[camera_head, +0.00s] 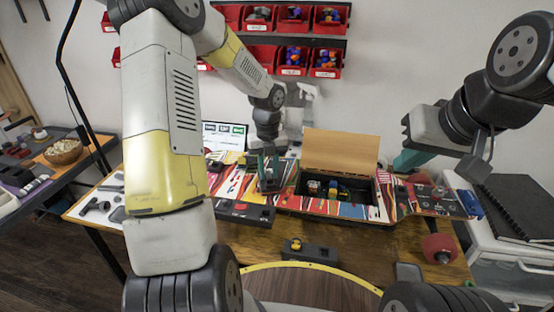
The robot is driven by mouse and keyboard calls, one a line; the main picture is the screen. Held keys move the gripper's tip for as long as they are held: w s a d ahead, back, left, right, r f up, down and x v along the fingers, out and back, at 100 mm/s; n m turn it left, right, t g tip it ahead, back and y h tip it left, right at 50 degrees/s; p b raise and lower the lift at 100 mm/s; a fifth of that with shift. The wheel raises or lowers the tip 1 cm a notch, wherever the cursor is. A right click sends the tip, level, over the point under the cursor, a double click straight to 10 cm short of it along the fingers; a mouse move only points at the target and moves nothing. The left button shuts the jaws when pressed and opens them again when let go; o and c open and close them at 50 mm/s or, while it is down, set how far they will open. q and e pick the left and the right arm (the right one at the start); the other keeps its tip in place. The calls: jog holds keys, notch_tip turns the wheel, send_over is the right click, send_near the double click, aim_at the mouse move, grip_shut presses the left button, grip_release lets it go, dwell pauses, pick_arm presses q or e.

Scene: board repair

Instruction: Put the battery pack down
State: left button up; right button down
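Small parts (338,189), some blue and yellow, lie inside the box. No battery pack can be clearly identified.
Red bins (292,61) hang on the wall. A lit screen (224,137) is behind. Tools lie at the left.

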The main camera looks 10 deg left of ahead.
aim_at(268, 174)
pick_arm(q)
jog(key=shift+o, duration=0.5)
jog(key=s+r+n+t, duration=0.1)
jog(key=s+r+n, duration=0.15)
jog(key=r, duration=0.65)
jog(key=s+r+n, duration=0.2)
jog(key=r+n, duration=0.1)
jog(key=r, duration=0.5)
jog(key=s+r+n+t+h, duration=0.1)
jog(key=s+r+n+t, duration=0.1)
jog(key=s+n, duration=0.7)
jog(key=s+d+r+n+t+h, duration=0.1)
jog(key=s+r+n+t, duration=0.2)
jog(key=s+n, duration=0.6)
jog(key=shift+s+d+r+n, duration=0.3)
jog(key=shift+r+n, duration=0.6)
jog(key=shift+n, duration=2.95)
jog(key=shift+s+a, duration=0.1)
jog(key=shift+a, duration=0.05)
